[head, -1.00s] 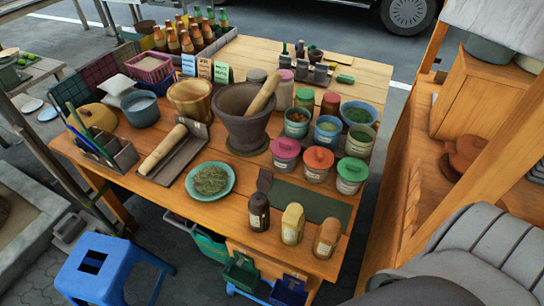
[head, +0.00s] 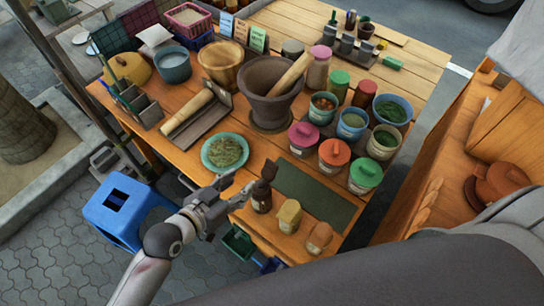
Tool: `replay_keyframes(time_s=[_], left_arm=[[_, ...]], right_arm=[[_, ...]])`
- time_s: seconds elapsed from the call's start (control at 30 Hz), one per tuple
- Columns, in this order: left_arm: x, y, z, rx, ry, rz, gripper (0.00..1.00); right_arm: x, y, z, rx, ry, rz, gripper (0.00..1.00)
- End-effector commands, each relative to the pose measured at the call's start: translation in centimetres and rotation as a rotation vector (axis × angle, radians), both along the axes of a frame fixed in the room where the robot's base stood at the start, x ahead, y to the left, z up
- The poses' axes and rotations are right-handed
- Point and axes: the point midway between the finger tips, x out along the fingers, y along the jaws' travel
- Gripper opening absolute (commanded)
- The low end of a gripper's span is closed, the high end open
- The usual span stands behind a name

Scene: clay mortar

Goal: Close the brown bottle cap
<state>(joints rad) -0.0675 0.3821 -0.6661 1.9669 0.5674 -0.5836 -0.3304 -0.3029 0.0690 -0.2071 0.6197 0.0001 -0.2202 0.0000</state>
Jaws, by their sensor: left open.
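The dark brown bottle (head: 261,198) stands upright at the front edge of the wooden table, left of a yellow bottle (head: 289,217) and a tan bottle (head: 319,238). A dark brown piece, which looks like its cap (head: 269,171), sticks up behind the bottle's top, tilted open. My left gripper (head: 238,188) is open and empty, just left of the brown bottle, its fingers pointing toward it. I cannot tell whether a fingertip touches the bottle. My right gripper is not in view.
A green plate of herbs (head: 225,152) lies close behind my left gripper. A dark green mat (head: 312,194) lies right of the brown bottle. Lidded jars (head: 334,154) and a stone mortar (head: 270,100) stand farther back. A blue stool (head: 118,208) stands on the floor at left.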

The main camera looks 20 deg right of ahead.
Motion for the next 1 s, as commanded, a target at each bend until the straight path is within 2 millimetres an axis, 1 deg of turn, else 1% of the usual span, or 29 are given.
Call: replay_keyframes(time_s=[0.03, 0.1, 0.2, 0.27, 0.37, 0.67, 0.83, 1.0], left_arm=[[-0.6, -0.7, 1.9, -0.014, -0.019, -0.03, 0.43], [-1.3, -1.4, 3.5, -0.029, -0.036, -0.061, 0.43], [-1.8, -2.0, 4.6, -0.042, -0.048, -0.083, 0.43], [-1.8, -2.3, 4.8, -0.046, -0.05, -0.087, 0.43], [-1.4, -3.0, 4.5, -0.047, -0.049, -0.088, 0.43], [0.9, -6.6, 2.9, -0.046, -0.048, -0.087, 0.43], [2.1, -8.4, 1.9, -0.045, -0.049, -0.085, 0.43], [2.9, -9.7, 1.1, -0.044, -0.049, -0.086, 0.43]], right_arm=[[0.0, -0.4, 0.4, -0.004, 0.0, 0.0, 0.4], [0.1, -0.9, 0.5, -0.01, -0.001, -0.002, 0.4], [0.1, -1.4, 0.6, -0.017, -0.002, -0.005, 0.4], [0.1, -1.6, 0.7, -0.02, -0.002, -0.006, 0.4], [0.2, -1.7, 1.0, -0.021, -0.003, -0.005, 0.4], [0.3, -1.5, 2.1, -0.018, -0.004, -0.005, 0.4], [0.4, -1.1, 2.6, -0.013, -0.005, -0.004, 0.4], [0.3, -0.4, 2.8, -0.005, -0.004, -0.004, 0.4]])
